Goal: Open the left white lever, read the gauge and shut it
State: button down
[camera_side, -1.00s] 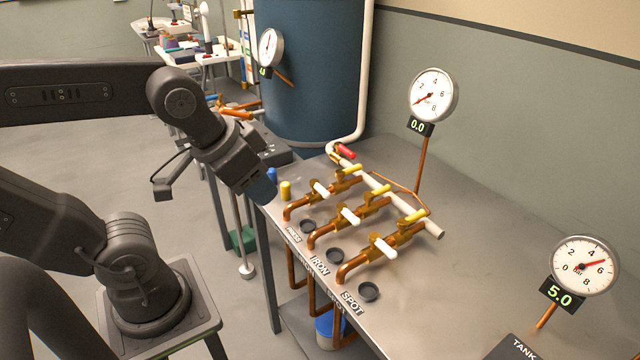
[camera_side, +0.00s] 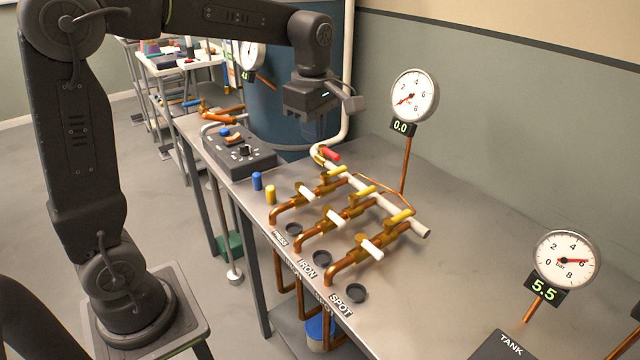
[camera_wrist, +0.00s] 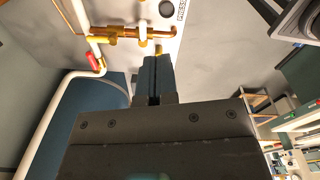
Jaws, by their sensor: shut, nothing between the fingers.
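The left white lever (camera_side: 306,192) is on the copper branch labelled PRESS and lies across its pipe, at the same angle as the other two white levers. It also shows in the wrist view (camera_wrist: 143,33). The rail gauge (camera_side: 414,96) has its needle near zero and its display reads 0.0. My gripper (camera_side: 312,138) is shut and empty, pointing down above the far end of the branches, apart from the lever. In the wrist view its blue-grey fingers (camera_wrist: 153,75) are together, and the PRESS branch lies beyond them.
The tank gauge (camera_side: 566,259) reads 5.5. Each branch has a yellow lever (camera_side: 336,171); a red lever (camera_side: 331,154) is on the white pipe. Blue (camera_side: 257,181) and yellow (camera_side: 270,194) cylinders and a dark control box (camera_side: 241,153) stand left. Clear benchtop lies right.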

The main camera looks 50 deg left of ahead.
aim_at(305, 195)
jog(key=w+a+f+n+g, duration=0.3)
jog(key=w+a+f+n, duration=0.4)
jog(key=n, duration=0.8)
jog(key=w+f, duration=0.3)
jog(key=shift+a+g+h, duration=0.2)
jog(key=shift+g+h, duration=0.1)
jog(key=x, duration=1)
jog(key=shift+r, duration=0.1)
jog(key=shift+s+d+m, duration=0.15)
jog(key=shift+s+m, duration=0.05)
jog(key=shift+m, duration=0.6)
jog(key=shift+s+m, duration=0.1)
jog(key=shift+m, duration=0.2)
